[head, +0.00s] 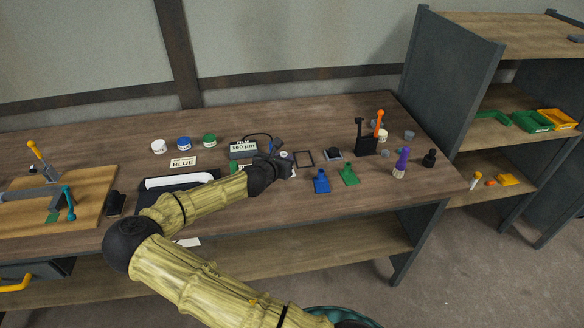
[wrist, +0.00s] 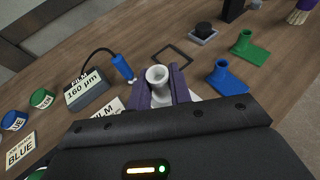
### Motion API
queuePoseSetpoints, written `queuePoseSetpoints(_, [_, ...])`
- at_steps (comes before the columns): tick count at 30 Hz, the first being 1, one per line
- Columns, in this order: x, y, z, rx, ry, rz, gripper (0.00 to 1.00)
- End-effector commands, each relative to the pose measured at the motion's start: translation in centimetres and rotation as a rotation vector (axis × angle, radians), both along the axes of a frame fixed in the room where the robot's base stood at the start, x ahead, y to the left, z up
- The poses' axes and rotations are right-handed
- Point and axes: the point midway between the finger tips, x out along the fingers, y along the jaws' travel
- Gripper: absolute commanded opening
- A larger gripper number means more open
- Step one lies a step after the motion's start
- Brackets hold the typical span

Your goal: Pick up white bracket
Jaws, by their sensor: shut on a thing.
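The white bracket (wrist: 158,77) is between the two purple fingers of my gripper (wrist: 160,90) in the wrist view. Its round tube end points up, and a pale part of it shows beyond the right finger. My gripper is shut on it. In the head view my gripper (head: 284,165) is low over the middle of the table, and the bracket is mostly hidden by it. I cannot tell whether the bracket touches the table. A blue bracket (wrist: 228,79) and a green bracket (wrist: 247,50) stand to the right, apart from my gripper.
A film gauge box marked 160 µm (wrist: 86,90) with a cabled blue probe (wrist: 122,67) is close on the left. A dark square frame (head: 304,158) lies just beyond. A black holder with an orange-handled tool (head: 379,122) stands at the right. Lidded jars (head: 184,143) stand at back left.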

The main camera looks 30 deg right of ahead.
Motion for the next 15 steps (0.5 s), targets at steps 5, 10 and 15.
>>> queuePoseSetpoints(5, [-0.2, -0.9, 0.8, -0.001, 0.000, -0.014, 0.00])
queuePoseSetpoints(10, [-0.4, -1.4, 0.8, -0.001, 0.000, -0.022, 0.00])
queuePoseSetpoints(15, [-0.4, -1.6, 0.8, -0.001, 0.000, -0.026, 0.00])
